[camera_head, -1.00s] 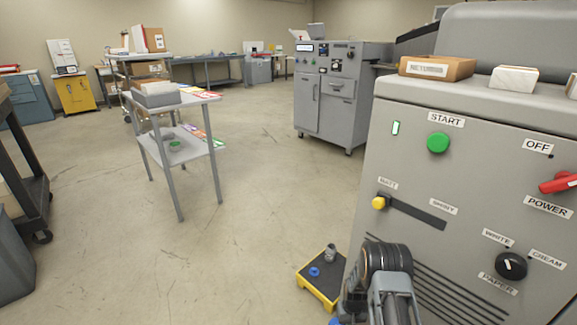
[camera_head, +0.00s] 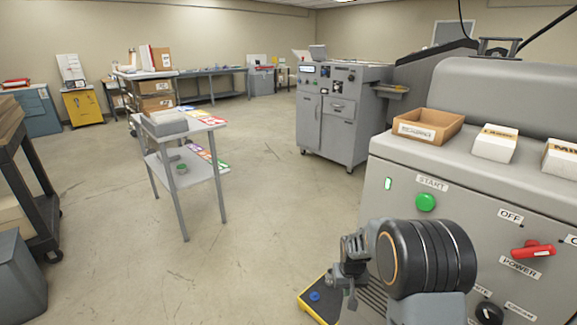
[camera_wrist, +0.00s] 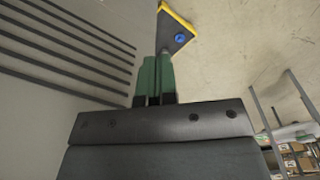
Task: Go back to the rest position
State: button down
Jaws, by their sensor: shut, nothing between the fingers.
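My gripper shows in the wrist view (camera_wrist: 155,76) with its two green fingers together and nothing between them. It points toward the floor beside the grey machine's vented side. In the head view my raised arm and wrist stand in front of the grey control panel (camera_head: 400,207) at lower right and hide part of it. The fingers are hard to make out there. The panel has a green START button (camera_head: 426,202), a lit green indicator (camera_head: 388,184) and a red POWER switch (camera_head: 532,249).
A yellow-edged black platform (camera_head: 318,306) with a blue item lies on the floor by the machine. An open cardboard box (camera_head: 428,128) sits on the machine top. A grey two-shelf cart (camera_head: 187,176) stands left of centre. The middle floor is clear.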

jog(key=s+a+r+t+p, duration=0.1)
jog(key=s+r+p, duration=0.25)
jog(key=r, duration=0.55)
jog(key=s+a+r+p, duration=0.2)
jog(key=s+r+p, duration=0.15)
jog(key=r, duration=0.65)
jog(key=s+a+r+t+p, duration=0.1)
jog(key=s+r+p, duration=0.25)
jog(key=r, duration=0.55)
jog(key=s+d+r+t+p, duration=0.1)
jog(key=s+d+r+p, duration=0.1)
jog(key=s+r+p, duration=0.5)
jog(key=v, duration=0.4)
jog(key=shift+s+d, duration=0.25)
jog(key=shift+s, duration=0.1)
